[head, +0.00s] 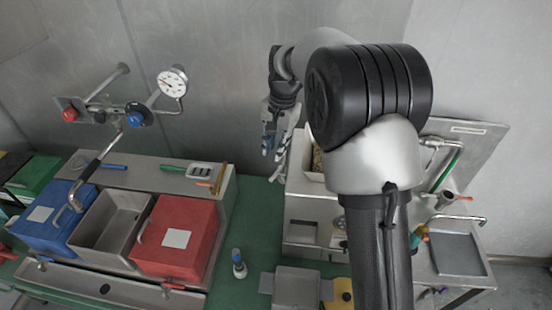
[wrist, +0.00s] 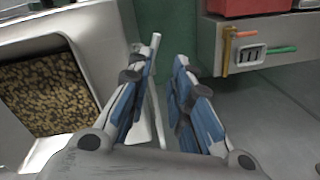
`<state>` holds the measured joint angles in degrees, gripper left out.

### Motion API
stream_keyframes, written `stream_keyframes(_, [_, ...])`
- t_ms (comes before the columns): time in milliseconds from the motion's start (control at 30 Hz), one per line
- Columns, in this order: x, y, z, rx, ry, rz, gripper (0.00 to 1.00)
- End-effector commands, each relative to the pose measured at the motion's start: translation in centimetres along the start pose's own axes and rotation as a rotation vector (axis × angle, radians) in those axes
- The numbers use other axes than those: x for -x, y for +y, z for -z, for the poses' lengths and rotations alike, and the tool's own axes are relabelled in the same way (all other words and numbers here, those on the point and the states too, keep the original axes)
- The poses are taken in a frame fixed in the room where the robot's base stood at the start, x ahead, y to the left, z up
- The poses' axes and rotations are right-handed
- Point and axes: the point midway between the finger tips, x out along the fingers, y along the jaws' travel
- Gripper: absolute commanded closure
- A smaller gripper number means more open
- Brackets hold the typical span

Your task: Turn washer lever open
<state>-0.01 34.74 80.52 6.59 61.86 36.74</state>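My gripper (head: 272,153) points down beside the left side of the bean machine (head: 308,155). In the wrist view my gripper (wrist: 160,62) is open, its two blue-and-grey fingers apart. A thin pale metal lever (wrist: 157,110) runs upright in the gap, close to the left finger. I cannot tell whether they touch. The lever's upper part is partly behind that finger. It also shows just below my gripper in the head view (head: 284,165). The bean machine's hopper holds brown beans (wrist: 42,95). No label shows which lever is the washer's.
A metal sink unit with a blue box (head: 60,212) and a red box (head: 180,235) stands at left. Wall taps with red and blue knobs (head: 136,116) and a gauge (head: 172,82) are above it. A metal tray (head: 296,288) is on the green surface. Another basin (head: 457,254) is at right.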

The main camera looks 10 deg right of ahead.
Motion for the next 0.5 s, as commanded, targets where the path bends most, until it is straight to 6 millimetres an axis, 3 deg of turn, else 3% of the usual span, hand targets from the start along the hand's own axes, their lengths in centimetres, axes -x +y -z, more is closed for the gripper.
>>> stream_keyframes(33, [2.0, -1.4, 0.1, 0.007, -0.007, -0.039, 0.80])
stream_keyframes(200, [5.0, -3.8, 0.4, -0.012, -0.006, -0.189, 0.80])
stream_keyframes(333, [6.4, -4.7, 0.5, -0.036, 0.010, -0.269, 0.80])
stream_keyframes(500, [6.5, -5.0, 0.4, -0.052, 0.022, -0.310, 0.80])
